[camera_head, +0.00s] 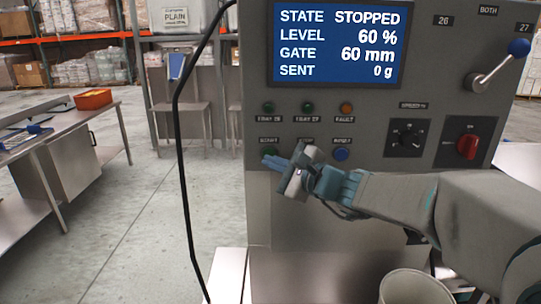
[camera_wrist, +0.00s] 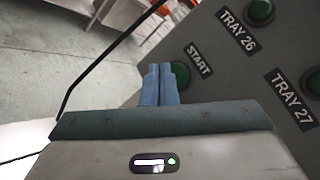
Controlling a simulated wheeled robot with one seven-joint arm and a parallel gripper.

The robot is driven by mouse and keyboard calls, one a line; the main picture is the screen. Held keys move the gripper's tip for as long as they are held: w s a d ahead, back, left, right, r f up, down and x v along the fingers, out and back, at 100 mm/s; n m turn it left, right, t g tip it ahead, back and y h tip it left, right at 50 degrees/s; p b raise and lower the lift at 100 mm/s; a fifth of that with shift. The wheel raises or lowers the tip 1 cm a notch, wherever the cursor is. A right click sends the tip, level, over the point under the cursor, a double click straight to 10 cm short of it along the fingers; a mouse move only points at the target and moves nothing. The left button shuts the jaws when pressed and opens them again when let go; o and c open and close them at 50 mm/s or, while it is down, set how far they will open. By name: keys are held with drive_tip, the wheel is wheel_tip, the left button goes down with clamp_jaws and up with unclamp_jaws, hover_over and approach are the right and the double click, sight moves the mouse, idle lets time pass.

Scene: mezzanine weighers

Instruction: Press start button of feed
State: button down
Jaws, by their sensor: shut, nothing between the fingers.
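The feed's grey control panel (camera_head: 375,118) carries a blue screen (camera_head: 338,44) that reads STATE STOPPED, LEVEL 60 %, GATE 60 mm, SENT 0 g. The green start button (camera_wrist: 182,74) sits under its START label (camera_wrist: 199,60) in the wrist view, its left part hidden by my fingers. In the head view it lies at the panel's lower left, mostly hidden by my gripper (camera_head: 268,161). My gripper is shut and empty. Its blue fingertips also show in the wrist view (camera_wrist: 158,68), overlapping the button's left edge. I cannot tell whether they touch it.
A blue button (camera_head: 341,154) lies right of my gripper. Above are green tray lamps (camera_head: 308,107) and an orange fault lamp (camera_head: 346,108). A black cable (camera_head: 180,150) hangs left.

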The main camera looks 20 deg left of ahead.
drive_tip(key=shift+w, duration=0.1)
drive_tip(key=shift+w+a, duration=0.1)
drive_tip(key=shift+w, duration=0.15)
drive_tip(key=shift+w+b, duration=0.4)
drive_tip(key=shift+b, duration=0.05)
idle(0.5)
idle(0.4)
drive_tip(key=shift+s+b, duration=0.5)
drive_tip(key=shift+s, duration=0.3)
drive_tip(key=s+b, duration=0.1)
drive_tip(key=s, duration=0.1)
drive_tip(key=s+d+b, duration=0.1)
drive_tip(key=s, duration=0.2)
drive_tip(key=shift+d, duration=0.2)
idle(0.4)
